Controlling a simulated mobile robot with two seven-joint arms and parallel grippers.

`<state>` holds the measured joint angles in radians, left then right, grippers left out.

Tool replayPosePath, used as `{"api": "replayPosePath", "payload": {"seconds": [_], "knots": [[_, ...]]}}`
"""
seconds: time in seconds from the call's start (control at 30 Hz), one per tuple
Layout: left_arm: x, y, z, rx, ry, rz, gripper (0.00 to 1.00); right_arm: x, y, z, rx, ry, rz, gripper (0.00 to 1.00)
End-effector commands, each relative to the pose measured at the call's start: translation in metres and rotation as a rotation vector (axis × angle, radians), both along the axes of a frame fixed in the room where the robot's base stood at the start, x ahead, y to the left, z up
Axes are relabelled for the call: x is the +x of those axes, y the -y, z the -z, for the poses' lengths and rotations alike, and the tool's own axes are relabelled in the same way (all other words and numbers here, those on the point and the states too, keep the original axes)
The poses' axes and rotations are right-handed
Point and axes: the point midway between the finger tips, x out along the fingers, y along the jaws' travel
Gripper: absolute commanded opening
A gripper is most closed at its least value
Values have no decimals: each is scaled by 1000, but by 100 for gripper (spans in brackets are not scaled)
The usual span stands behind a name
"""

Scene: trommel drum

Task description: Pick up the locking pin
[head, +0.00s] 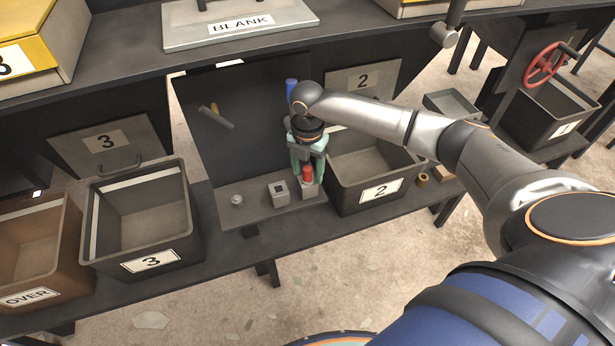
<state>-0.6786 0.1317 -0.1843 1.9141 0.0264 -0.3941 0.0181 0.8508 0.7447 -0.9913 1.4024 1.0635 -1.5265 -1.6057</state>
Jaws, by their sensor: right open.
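A red pin-like piece (308,174), which looks like the locking pin, stands upright in a small light block on a grey shelf (256,212). My right gripper (307,180) comes down over it from above, its pale green fingers on either side of the red piece. The fingers are open; I cannot tell whether either one touches it. The upper part of the red piece is hidden by the gripper. My left gripper is not in view.
Beside it on the shelf are a square block with a hole (279,193) and a small grey knob (237,200). Bin 2 (378,190) stands close to the right of the gripper. Bin 3 (150,262) is at the left. A dark counter with a BLANK plate (240,25) is above.

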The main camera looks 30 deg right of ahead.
Motion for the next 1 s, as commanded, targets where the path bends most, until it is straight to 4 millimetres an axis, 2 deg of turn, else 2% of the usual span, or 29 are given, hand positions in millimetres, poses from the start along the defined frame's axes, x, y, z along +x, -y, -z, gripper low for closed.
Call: {"api": "replayPosePath", "payload": {"seconds": [0.07, 0.63, 1.0], "knots": [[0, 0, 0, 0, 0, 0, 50, 0, 0, 0, 0, 0, 0, 63], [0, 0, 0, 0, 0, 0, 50, 0, 0, 0, 0, 0, 1, 0], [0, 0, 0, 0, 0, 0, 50, 0, 0, -1, 0, 0, 1, 0]]}}
